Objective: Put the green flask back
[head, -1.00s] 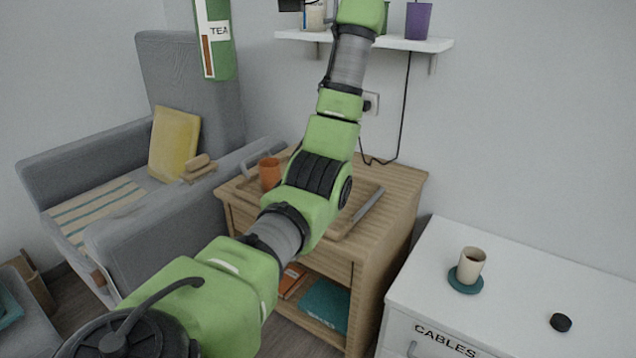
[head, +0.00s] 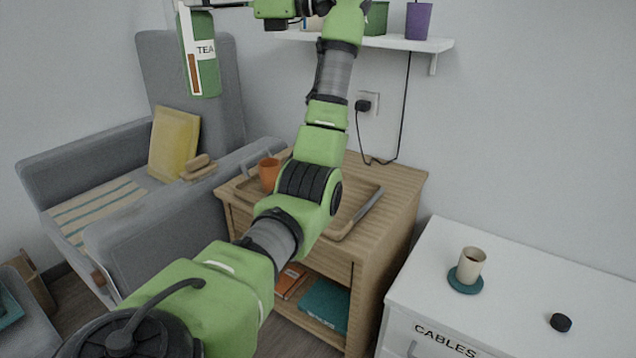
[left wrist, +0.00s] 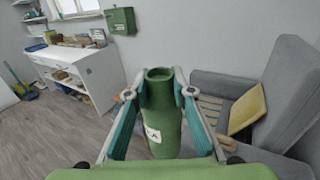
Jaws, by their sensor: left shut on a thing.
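The green flask (head: 202,68), with a white TEA label and a brown strip, hangs upright in the air at the upper left of the head view. My left gripper (head: 194,7) is shut on its upper part; only a little of the gripper shows at the top edge. My right gripper is not in view.
A grey armchair (head: 75,165) with a yellow cushion (head: 174,143) stands behind the flask. A wooden cabinet (head: 395,180) bears a tray and an orange mug (head: 269,174). A wall shelf (head: 395,43) holds pots. A white shelf desk (left wrist: 97,75) stands left in the wrist view.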

